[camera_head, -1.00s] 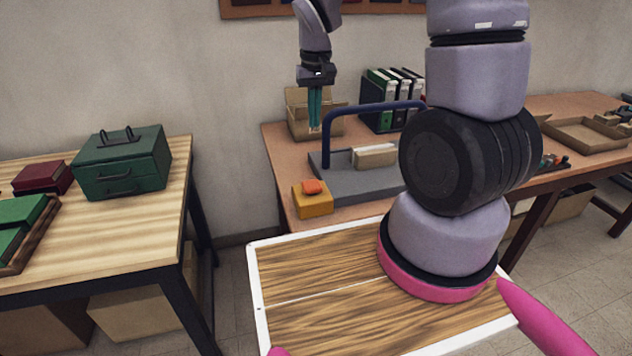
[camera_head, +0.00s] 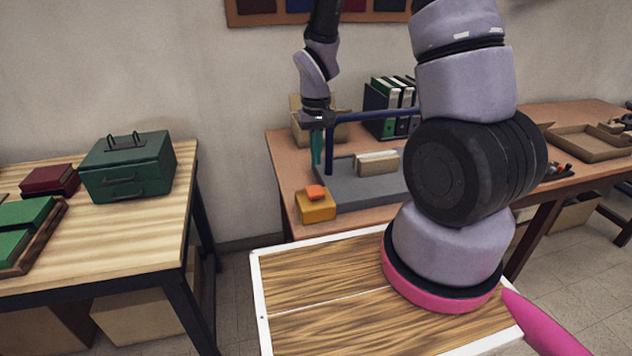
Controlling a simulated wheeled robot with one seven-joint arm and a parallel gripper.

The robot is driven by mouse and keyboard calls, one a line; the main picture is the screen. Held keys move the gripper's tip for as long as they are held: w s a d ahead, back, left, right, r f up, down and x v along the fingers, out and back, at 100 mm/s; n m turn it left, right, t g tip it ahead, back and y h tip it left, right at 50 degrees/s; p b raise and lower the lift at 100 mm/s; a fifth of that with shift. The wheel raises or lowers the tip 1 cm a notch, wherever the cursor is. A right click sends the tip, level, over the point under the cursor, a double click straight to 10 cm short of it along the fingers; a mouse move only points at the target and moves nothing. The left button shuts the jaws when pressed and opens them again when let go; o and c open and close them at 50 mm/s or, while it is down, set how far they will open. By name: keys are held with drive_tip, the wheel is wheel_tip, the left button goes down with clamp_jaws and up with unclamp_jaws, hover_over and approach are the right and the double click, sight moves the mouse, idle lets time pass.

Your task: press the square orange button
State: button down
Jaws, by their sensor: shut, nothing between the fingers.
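The square orange button (camera_head: 316,192) sits on top of a yellow box (camera_head: 316,207) at the front left corner of the middle table. My gripper (camera_head: 316,162) has teal fingers that point down and are shut with nothing between them. It hangs above the button in the picture, with a visible gap between the fingertips and the button. How far behind the button the fingertips are is hard to tell.
A grey board (camera_head: 358,192) with a blue bar (camera_head: 366,116) stands just right of the button, close to my gripper. A cardboard box (camera_head: 300,122) and binders (camera_head: 386,122) stand behind. A green toolbox (camera_head: 126,168) is on the left table (camera_head: 130,225).

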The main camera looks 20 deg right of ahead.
sight(316, 191)
wheel_tip(316, 191, down, 8)
drive_tip(key=shift+f, duration=0.25)
drive_tip(key=shift+s+f, duration=0.25)
drive_tip(key=shift+f, duration=0.95)
drive_tip(key=shift+w+r, duration=0.2)
drive_tip(key=shift+r, duration=0.2)
wheel_tip(316, 191, up, 14)
drive_tip(key=shift+w, duration=0.1)
